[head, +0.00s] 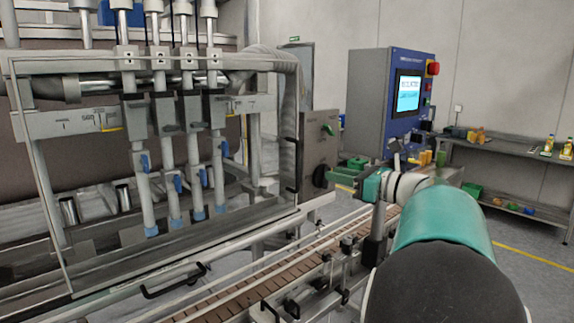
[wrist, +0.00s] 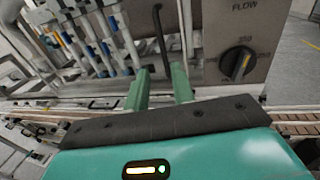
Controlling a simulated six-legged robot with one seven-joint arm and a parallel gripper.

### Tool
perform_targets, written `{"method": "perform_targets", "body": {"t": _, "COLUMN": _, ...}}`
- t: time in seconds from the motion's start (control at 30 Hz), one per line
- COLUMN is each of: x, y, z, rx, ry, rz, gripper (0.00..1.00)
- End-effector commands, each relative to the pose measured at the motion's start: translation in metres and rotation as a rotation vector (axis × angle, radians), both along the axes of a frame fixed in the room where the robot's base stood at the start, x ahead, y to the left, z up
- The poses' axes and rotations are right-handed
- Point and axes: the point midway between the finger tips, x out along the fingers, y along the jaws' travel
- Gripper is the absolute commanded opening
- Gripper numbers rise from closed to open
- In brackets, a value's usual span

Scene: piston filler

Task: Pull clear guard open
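The clear guard (head: 40,178) is a thin-framed see-through panel in front of the filling nozzles in the head view; it looks closed. Its black upright handle (head: 291,165) is at the guard's right edge. In the wrist view the handle (wrist: 161,38) rises just beyond the fingertips, roughly in line with the gap between them. My gripper (wrist: 160,72) has two green fingers standing apart with nothing held. In the head view my gripper (head: 340,176) is to the right of the handle, pointing left at it with a gap. The fingertips are small there.
A grey control box (head: 320,150) with a dial (wrist: 237,63) stands close to the right of the handle. A conveyor (head: 245,292) with rails runs below the guard. A blue cabinet (head: 385,100) and a shelf (head: 505,148) stand behind my arm.

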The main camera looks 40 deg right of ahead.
Motion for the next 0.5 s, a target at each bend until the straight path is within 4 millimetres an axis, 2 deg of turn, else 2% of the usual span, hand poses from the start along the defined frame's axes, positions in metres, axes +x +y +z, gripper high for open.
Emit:
{"method": "perform_targets", "body": {"t": 0.07, "x": -0.002, "y": -0.003, "z": 0.0, "rx": 0.003, "ry": -0.001, "rz": -0.006, "gripper": 0.25}}
{"method": "perform_targets", "body": {"t": 0.17, "x": 0.007, "y": -0.001, "z": 0.0, "rx": 0.003, "ry": 0.0, "rz": -0.003, "gripper": 0.25}}
{"method": "perform_targets", "body": {"t": 0.5, "x": 0.067, "y": 0.014, "z": -0.001, "rx": 0.002, "ry": -0.001, "rz": -0.002, "gripper": 0.25}}
